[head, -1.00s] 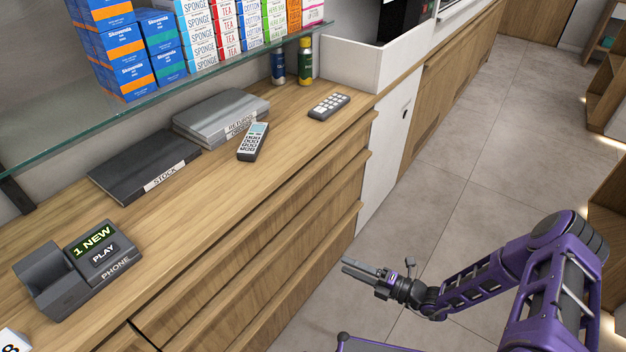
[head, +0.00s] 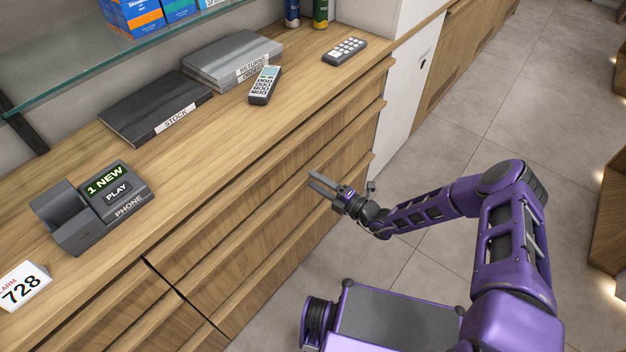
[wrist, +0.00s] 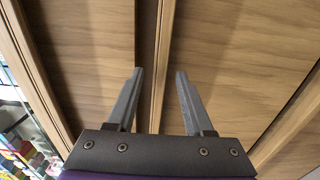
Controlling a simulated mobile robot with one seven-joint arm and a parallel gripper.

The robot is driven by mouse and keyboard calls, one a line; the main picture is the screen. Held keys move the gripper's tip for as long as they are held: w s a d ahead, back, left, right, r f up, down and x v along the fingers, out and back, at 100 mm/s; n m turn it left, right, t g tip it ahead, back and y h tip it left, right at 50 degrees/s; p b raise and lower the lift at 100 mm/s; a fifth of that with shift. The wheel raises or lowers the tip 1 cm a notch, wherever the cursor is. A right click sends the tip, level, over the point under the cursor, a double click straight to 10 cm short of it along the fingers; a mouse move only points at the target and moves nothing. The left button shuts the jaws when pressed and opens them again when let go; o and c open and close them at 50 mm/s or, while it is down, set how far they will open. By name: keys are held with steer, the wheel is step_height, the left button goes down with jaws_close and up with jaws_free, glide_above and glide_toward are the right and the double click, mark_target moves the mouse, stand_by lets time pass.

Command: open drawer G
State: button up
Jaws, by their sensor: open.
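The wooden counter has a bank of wide drawers (head: 275,200) in its front, with long horizontal ledges along their top edges. No letter G shows on any drawer front, so I cannot tell which one is drawer G. The drawers in view look shut. My gripper (head: 318,186) is open and empty in front of the drawer bank, toward its right end. In the wrist view my gripper (wrist: 158,72) points at the wooden fronts, with a drawer ledge (wrist: 161,60) running between its two fingers. I cannot tell whether the fingers touch it.
On the counter top are a phone dock (head: 95,212), a black stock binder (head: 155,105), grey binders (head: 232,62), a handset (head: 264,85), a remote (head: 344,50) and a number card (head: 22,286). Open floor (head: 455,130) lies to the right.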

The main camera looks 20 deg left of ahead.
steer(key=shift+x, duration=0.75)
jaws_close()
stand_by(0.9)
